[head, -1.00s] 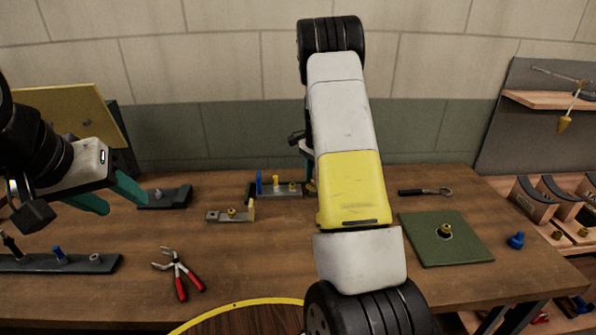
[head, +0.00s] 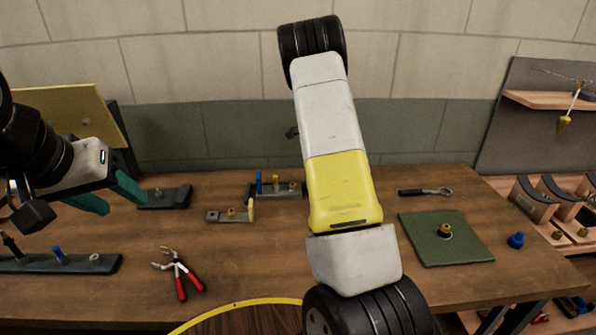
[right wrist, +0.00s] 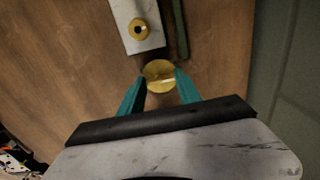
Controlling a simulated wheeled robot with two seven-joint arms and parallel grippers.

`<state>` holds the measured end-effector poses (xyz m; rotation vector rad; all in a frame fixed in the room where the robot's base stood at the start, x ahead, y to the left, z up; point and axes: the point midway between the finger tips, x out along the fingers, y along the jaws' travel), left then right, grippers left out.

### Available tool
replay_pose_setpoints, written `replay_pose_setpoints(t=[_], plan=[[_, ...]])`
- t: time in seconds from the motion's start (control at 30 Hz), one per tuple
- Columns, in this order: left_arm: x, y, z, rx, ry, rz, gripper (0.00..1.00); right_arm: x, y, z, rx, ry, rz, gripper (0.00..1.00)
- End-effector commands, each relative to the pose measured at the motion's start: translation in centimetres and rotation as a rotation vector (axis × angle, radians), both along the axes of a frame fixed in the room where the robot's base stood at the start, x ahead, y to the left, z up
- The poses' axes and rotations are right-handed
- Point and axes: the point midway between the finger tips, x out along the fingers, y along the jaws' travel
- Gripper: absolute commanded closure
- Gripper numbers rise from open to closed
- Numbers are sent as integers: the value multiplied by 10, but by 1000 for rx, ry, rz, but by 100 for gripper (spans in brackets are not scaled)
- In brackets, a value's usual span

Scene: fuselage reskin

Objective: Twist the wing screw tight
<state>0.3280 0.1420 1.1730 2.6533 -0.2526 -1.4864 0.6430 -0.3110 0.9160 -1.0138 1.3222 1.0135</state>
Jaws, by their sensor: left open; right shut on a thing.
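The wing screw (right wrist: 160,76) shows in the right wrist view as a round brass head with a pale ridge across it. My right gripper (right wrist: 161,88) is shut on it, one teal finger on each side. The screw is at the end of a pale plate (right wrist: 126,14) that carries a brass ring (right wrist: 140,29). In the head view my own right arm hides the right gripper and the screw. My left gripper (head: 108,195) is open and empty above the left part of the table, away from the screw.
A block with blue and yellow pins (head: 275,190) stands left of my right arm. A smaller grey plate (head: 217,216), red-handled pliers (head: 180,276) and a dark rail (head: 95,265) lie to the left. A green mat (head: 425,252) and wrench (head: 425,192) lie right.

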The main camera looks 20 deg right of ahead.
Motion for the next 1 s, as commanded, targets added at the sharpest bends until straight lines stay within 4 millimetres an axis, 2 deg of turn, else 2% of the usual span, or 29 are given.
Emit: replay_pose_setpoints(t=[0.4, 0.43, 0.5, 0.53, 0.83, 1.0], plan=[[0, 0, 0, 0, 0, 0, 51, 1, 0, 1, 0, -3, -8, 100], [0, 0, 0, 0, 0, 0, 51, 1, 0, 1, 0, -3, -8, 54], [0, 0, 0, 0, 0, 0, 51, 1, 0, 0, 0, -3, -7, 40], [0, 0, 0, 0, 0, 0, 51, 1, 0, 0, 0, -2, -7, 38], [0, 0, 0, 0, 0, 0, 51, 0, 0, 1, 1, -1, -6, 38], [0, 0, 0, 0, 0, 0, 51, 1, 0, 19, 0, -4, -6, 38]])
